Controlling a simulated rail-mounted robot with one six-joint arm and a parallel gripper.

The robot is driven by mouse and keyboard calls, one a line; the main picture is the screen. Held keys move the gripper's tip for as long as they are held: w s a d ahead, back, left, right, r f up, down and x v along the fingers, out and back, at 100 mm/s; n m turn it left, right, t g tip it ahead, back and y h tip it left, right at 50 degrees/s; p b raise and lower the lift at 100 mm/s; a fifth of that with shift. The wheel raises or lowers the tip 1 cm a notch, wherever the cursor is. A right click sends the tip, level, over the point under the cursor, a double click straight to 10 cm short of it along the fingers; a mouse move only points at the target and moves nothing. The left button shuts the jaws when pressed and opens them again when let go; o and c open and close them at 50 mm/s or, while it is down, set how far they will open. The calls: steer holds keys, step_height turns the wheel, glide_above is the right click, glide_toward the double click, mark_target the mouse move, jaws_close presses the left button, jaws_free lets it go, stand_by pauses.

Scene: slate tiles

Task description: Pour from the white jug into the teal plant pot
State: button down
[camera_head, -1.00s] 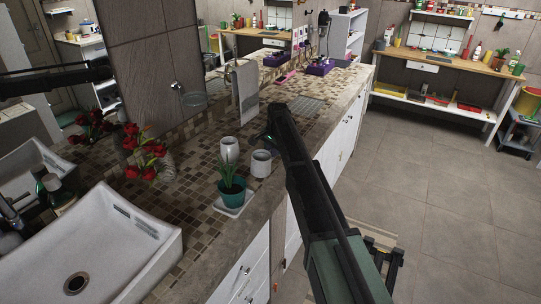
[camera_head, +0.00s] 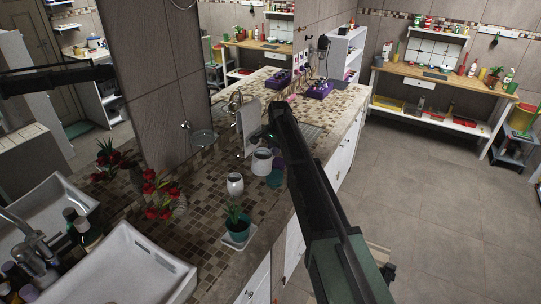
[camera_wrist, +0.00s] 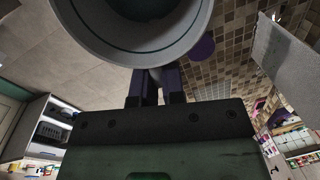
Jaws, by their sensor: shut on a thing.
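The white jug (camera_head: 262,163) is held up above the counter, roughly upright in the head view. Its round rim (camera_wrist: 75,45) and dark inside fill the top of the wrist view; I cannot make out its contents. My gripper (camera_wrist: 155,88) is shut on the jug's near side; the arm hides most of the grip in the head view. The teal plant pot (camera_head: 238,228) holds a green plant and stands on a white square saucer (camera_head: 236,243). It is nearer the camera than the jug and apart from it.
A white vase (camera_head: 235,183) stands between jug and pot. A teal cup-like thing (camera_head: 274,178) is just below the jug, by my arm.

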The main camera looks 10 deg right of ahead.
steer(key=shift+f, duration=0.15)
stand_by(0.3)
steer(key=shift+n, duration=0.6)
steer(key=s+a+f+b, duration=0.1)
steer(key=a+b, duration=0.1)
steer(key=a, duration=0.1)
steer(key=s+a+f+b, duration=0.1)
steer(key=a+f, duration=0.1)
steer(key=a, duration=0.1)
steer(key=a+f+b, duration=0.2)
steer(key=a, duration=0.1)
steer(key=shift+s+f+b, duration=0.25)
steer(key=shift+s+b, duration=0.05)
steer(key=shift+s, duration=0.1)
steer(key=s+a+f+m+t+y+b, duration=0.1)
steer(key=s+a+f+t+y+b, duration=0.2)
steer(key=b, duration=0.5)
steer(key=shift+s+a+f+t+y, duration=0.5)
steer(key=shift+s+a+t, duration=0.6)
steer(key=shift+s+a, duration=0.6)
steer(key=shift+s+d+f+t+y+b, duration=0.2)
steer(key=shift+t+y+b, duration=0.45)
steer(key=shift+b, duration=0.5)
steer(key=shift+s+d+f+t+y+b, duration=0.15)
steer(key=shift+t+y+b, duration=0.5)
steer(key=shift+b, duration=0.5)
